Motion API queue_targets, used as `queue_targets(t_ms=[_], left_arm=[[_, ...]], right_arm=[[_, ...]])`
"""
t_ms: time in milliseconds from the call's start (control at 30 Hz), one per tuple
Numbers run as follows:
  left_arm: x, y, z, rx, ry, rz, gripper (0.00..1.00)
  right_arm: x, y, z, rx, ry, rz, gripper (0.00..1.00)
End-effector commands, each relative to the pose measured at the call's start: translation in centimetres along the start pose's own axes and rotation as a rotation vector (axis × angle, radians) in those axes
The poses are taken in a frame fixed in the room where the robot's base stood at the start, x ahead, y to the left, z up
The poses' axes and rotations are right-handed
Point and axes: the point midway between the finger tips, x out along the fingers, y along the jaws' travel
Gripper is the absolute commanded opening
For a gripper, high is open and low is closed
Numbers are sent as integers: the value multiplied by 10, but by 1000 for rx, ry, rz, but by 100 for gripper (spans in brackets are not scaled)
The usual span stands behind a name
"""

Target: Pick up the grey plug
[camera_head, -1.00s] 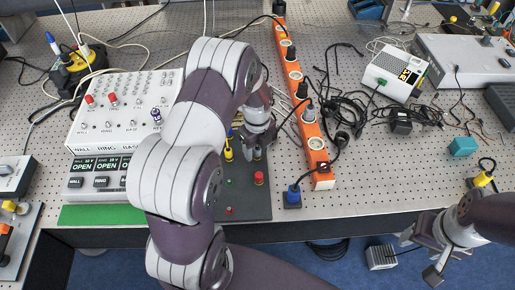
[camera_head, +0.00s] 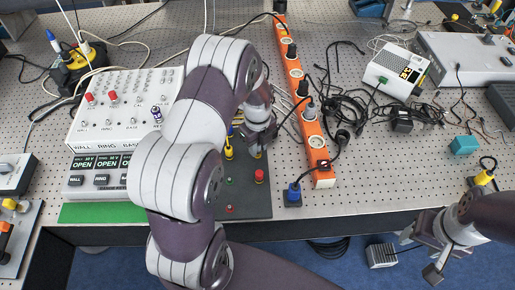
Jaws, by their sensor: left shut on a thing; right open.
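My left gripper (camera_head: 257,153) reaches down over the dark panel (camera_head: 250,205) from above. It is shut on a small grey thing between its fingertips, which I take as the grey plug; the fingers hide most of it. I cannot tell whether it is still seated in the panel. A yellow plug (camera_head: 229,150) stands just left of the gripper, and a red plug (camera_head: 259,176) stands in front of it. My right gripper (camera_head: 430,262) is open and empty, off the front edge at the lower right.
An orange power strip (camera_head: 322,178) with several plugs runs right of the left gripper. A white switch box (camera_head: 128,105) stands at the left, partly behind my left arm. Black cables (camera_head: 350,105) lie right of the strip.

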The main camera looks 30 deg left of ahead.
Motion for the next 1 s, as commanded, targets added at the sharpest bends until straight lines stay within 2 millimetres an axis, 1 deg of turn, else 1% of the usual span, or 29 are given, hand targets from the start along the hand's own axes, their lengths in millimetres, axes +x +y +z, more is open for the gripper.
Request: queue_targets(t_ms=[33,133,500,600,700,767,1000], left_arm=[[-6,0,0,0,-2,-3,0],[-24,-1,1,0,-4,-5,0],[-75,-2,-87,5,-1,-3,0],[-85,-2,-104,4,-1,-2,0],[-92,-2,-113,2,-1,-2,0],[-94,-2,-116,1,0,0,0],[-95,-2,-117,-1,0,0,0]], right_arm=[[5,0,1,0,0,0,58],[11,0,1,0,0,0,58],[30,0,4,0,0,0,58],[33,0,4,0,0,0,58],[34,0,4,0,0,0,58],[34,0,4,0,0,0,58],[34,0,4,0,0,0,58]])
